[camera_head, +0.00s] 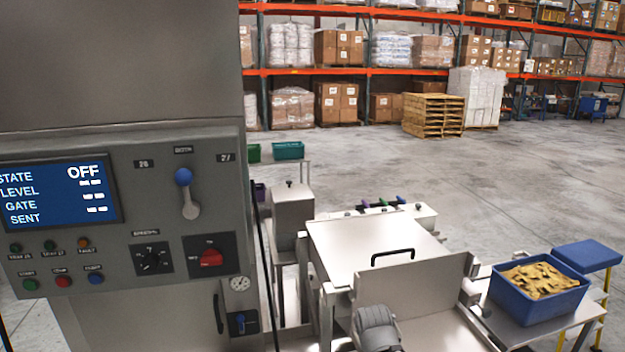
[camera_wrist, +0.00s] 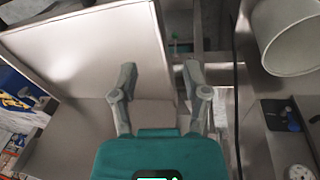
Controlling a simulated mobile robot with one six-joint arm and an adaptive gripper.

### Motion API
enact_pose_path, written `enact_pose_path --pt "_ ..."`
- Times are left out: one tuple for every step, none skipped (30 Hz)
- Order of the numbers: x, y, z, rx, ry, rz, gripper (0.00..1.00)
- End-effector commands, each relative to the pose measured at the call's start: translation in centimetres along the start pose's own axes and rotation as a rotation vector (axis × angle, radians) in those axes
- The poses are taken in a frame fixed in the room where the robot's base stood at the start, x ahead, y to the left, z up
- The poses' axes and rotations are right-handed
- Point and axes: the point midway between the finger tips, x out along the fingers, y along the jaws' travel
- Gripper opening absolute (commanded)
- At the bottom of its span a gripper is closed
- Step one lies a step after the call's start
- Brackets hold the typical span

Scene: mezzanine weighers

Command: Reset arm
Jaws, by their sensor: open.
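My gripper (camera_wrist: 160,78) shows in the wrist view with its two grey fingers apart and nothing between them. It is open. A grey metal panel (camera_wrist: 95,45) lies beyond and to the left of the fingers. In the head view the fingers are not seen; a rounded grey part of my arm (camera_head: 377,328) shows at the bottom edge, in front of a pale metal panel (camera_head: 415,300).
A control cabinet (camera_head: 130,200) with a screen reading OFF fills the left. A lidded metal box (camera_head: 370,240) with a black handle stands in the middle. A blue bin (camera_head: 540,305) of yellowish pieces sits right. Open floor (camera_head: 530,180) lies behind.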

Motion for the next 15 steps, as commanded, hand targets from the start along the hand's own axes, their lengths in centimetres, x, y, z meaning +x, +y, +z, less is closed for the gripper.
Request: enact_pose_path --pt "0.3 0.4 0.6 0.026 -0.027 -0.035 0.60" --pt "0.4 0.5 0.9 0.038 -0.041 -0.055 0.60" --pt "0.5 0.6 1.3 0.051 -0.058 -0.079 0.60" --pt "0.5 0.7 1.5 0.060 -0.069 -0.095 0.60" --pt "0.6 0.8 1.7 0.068 -0.078 -0.109 0.60" --pt "0.6 0.8 1.9 0.075 -0.089 -0.124 0.60" --pt "0.6 0.8 2.0 0.080 -0.095 -0.134 0.60" --pt "0.6 0.8 2.1 0.084 -0.099 -0.142 0.60" --pt "0.6 0.8 2.2 0.088 -0.104 -0.149 0.60" --pt "0.6 0.9 2.3 0.089 -0.107 -0.153 0.60" --pt "0.6 0.9 2.3 0.091 -0.109 -0.155 0.60" --pt "0.6 0.9 2.4 0.091 -0.110 -0.157 0.60" --pt "0.6 0.9 2.4 0.091 -0.111 -0.158 0.60" --pt "0.6 0.9 2.4 0.091 -0.110 -0.158 0.60" --pt "0.6 0.9 2.3 0.091 -0.110 -0.157 0.60"
